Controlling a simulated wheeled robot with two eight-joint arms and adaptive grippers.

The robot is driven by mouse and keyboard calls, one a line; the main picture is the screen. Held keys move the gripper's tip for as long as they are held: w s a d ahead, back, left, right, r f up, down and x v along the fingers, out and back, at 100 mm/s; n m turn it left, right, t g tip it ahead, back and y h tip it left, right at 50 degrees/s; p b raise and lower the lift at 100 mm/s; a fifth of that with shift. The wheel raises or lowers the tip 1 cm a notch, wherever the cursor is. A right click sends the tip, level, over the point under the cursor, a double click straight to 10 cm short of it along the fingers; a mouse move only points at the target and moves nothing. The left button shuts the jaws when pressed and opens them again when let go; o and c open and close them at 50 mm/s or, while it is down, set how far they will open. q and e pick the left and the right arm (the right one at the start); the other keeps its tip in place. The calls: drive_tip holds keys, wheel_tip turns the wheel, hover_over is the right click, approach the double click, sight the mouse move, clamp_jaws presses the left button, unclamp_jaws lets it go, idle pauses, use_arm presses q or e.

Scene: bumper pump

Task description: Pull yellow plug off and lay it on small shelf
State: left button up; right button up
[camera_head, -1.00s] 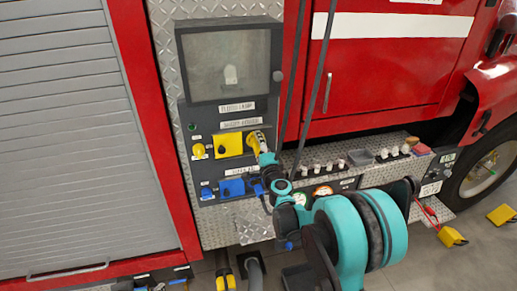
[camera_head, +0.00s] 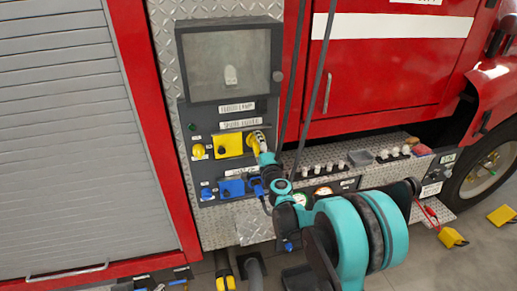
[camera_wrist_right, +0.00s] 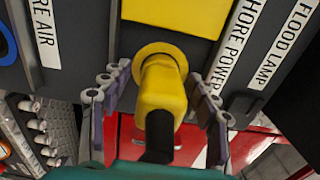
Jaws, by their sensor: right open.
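The yellow plug (camera_head: 255,142) sits in the yellow round socket beside the yellow flap on the dark panel, and its black end points outward. In the right wrist view the plug (camera_wrist_right: 160,92) is between the two fingers of my right gripper (camera_wrist_right: 160,105), which are open with a gap on both sides. In the head view my right gripper (camera_head: 262,155) is at the plug and partly hides it. A small diamond-plate shelf (camera_head: 254,222) juts out below the panel. My left gripper is out of view.
A blue plug (camera_head: 256,187) and blue flap (camera_head: 232,188) are just below. Dark hoses hang right of the panel. A longer ledge with several knobs (camera_head: 330,165) lies to the right. Yellow chocks (camera_head: 452,237) are on the floor.

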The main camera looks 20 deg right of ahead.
idle(0.5)
clamp_jaws()
drive_tip(key=shift+s, duration=0.15)
drive_tip(key=shift+s+b, duration=0.45)
drive_tip(key=shift+s, duration=2.4)
